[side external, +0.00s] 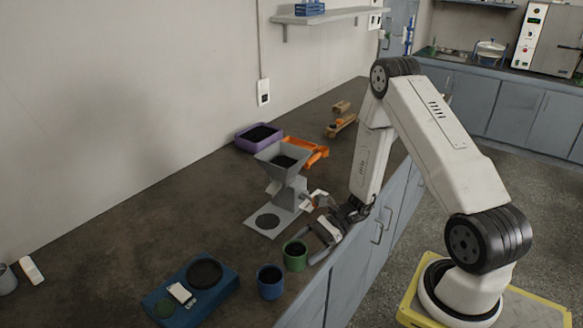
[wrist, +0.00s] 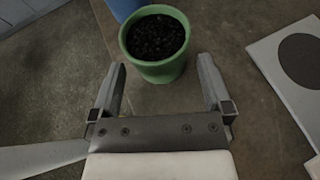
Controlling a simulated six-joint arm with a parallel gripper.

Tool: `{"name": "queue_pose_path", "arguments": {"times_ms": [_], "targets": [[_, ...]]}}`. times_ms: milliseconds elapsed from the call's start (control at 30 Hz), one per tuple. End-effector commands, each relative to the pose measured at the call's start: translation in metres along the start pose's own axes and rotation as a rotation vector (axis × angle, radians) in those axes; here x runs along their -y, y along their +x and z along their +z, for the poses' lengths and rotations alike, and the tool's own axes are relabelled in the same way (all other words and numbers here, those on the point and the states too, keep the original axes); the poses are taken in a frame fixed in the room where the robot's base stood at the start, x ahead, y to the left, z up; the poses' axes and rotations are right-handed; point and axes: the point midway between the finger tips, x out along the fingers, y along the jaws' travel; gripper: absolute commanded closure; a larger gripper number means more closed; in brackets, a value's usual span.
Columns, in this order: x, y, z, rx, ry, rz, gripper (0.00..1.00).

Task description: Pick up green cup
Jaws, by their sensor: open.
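The green cup (side external: 295,257) stands upright on the dark bench near its front edge, just left of my gripper (side external: 319,246) in the side view. In the wrist view the green cup (wrist: 158,66) is filled with dark grains and stands just ahead of my gripper (wrist: 161,75). The gripper's two fingers are spread apart with nothing held between them. The cup's near wall lies around the line between the fingertips; I cannot tell whether either finger touches it.
A blue cup (side external: 270,282) stands close beside the green cup, beyond it in the wrist view (wrist: 124,8). A grey hopper stand (side external: 287,185) is behind. A blue scale (side external: 195,290) lies at front left. A purple tray (side external: 242,144) and an orange tray (side external: 318,156) stand farther back.

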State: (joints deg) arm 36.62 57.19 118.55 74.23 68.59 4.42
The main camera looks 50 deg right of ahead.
Motion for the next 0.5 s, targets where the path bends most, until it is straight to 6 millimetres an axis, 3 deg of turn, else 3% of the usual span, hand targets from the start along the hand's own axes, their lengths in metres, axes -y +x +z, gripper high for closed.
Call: {"name": "queue_pose_path", "arguments": {"times_ms": [300,500], "targets": [[-0.002,0.034,0.0,0.0,0.001,0.003,0.0],[-0.001,0.04,0.0,-0.001,0.001,0.0,0.0]]}}
